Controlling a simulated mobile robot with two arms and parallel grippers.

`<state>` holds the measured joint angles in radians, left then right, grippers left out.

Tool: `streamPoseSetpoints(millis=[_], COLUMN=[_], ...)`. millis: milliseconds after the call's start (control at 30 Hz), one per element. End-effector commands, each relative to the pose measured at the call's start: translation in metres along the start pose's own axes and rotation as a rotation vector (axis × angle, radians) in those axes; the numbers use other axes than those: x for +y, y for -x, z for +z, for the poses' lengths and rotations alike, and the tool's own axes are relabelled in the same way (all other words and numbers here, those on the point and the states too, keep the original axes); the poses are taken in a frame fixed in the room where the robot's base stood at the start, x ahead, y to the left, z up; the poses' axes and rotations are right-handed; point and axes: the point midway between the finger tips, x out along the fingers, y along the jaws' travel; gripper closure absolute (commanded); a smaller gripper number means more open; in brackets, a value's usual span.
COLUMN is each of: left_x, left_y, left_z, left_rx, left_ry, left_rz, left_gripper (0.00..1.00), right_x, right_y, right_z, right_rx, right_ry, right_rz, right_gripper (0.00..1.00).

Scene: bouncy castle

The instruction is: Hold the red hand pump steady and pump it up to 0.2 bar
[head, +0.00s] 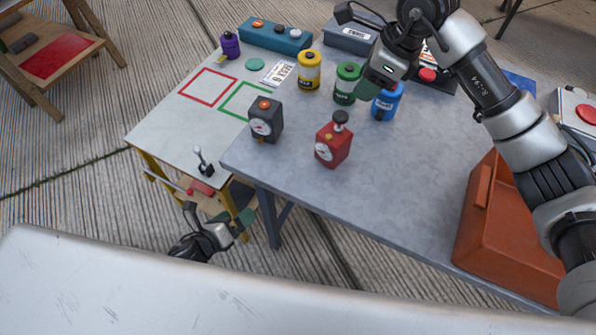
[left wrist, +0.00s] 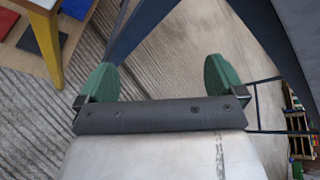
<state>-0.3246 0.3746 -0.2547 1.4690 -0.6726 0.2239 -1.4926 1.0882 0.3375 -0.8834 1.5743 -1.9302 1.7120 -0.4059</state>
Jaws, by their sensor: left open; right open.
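The red hand pump (head: 333,146) stands upright on the grey table, near its front left part. It has a dark knob on top and a round white gauge on its front; the reading is too small to make out. My left gripper (head: 241,225) is low in front of the tables, below the tabletop and well away from the pump. In the left wrist view its two green fingers (left wrist: 162,78) are wide apart with nothing between them. My right gripper (head: 380,86) is open above the back of the table, near the green and blue canisters, behind and right of the pump.
A dark gauge box (head: 266,120) stands left of the pump. Yellow (head: 308,72), green (head: 346,84) and blue (head: 387,103) canisters stand behind. An orange case (head: 515,230) fills the table's right front. A small lever (head: 204,163) is at the left table's front edge.

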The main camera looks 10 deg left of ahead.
Motion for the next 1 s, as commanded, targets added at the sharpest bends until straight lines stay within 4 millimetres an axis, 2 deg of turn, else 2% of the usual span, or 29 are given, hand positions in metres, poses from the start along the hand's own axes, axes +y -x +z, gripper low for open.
streamPoseSetpoints(millis=[33,100,200,333,400,600,867,1000], left_x=[-0.024,-0.056,-0.098,-0.149,-0.174,-0.213,-0.232,-0.240], left_y=[0.000,0.003,0.011,0.019,0.005,-0.038,-0.062,-0.082], left_z=[0.016,0.034,0.052,0.067,0.069,0.066,0.064,0.068], left_rx=[-0.014,-0.042,-0.100,-0.204,-0.262,-0.290,-0.281,-0.282], left_ry=[-0.173,-0.419,-0.742,-1.071,-1.066,-0.859,-0.788,-0.788], left_rz=[-0.078,-0.177,-0.302,-0.422,-0.415,-0.341,-0.321,-0.322], left_gripper=[0.02,0.02,0.02,0.02,0.02,0.02,0.02,0.02], right_x=[0.000,0.000,0.000,0.000,0.000,0.000,0.000,0.000], right_y=[0.000,0.000,0.000,0.000,0.000,0.000,0.000,0.000], right_z=[0.000,0.000,0.000,0.000,0.000,0.000,0.000,0.000], right_rx=[0.000,0.000,0.000,0.000,0.000,0.000,0.000,0.000], right_ry=[0.000,0.000,0.000,0.000,0.000,0.000,0.000,0.000], right_rz=[0.000,0.000,0.000,0.000,0.000,0.000,0.000,0.000], right_gripper=[0.57,0.57,0.57,0.57,0.57,0.57,0.57,0.57])
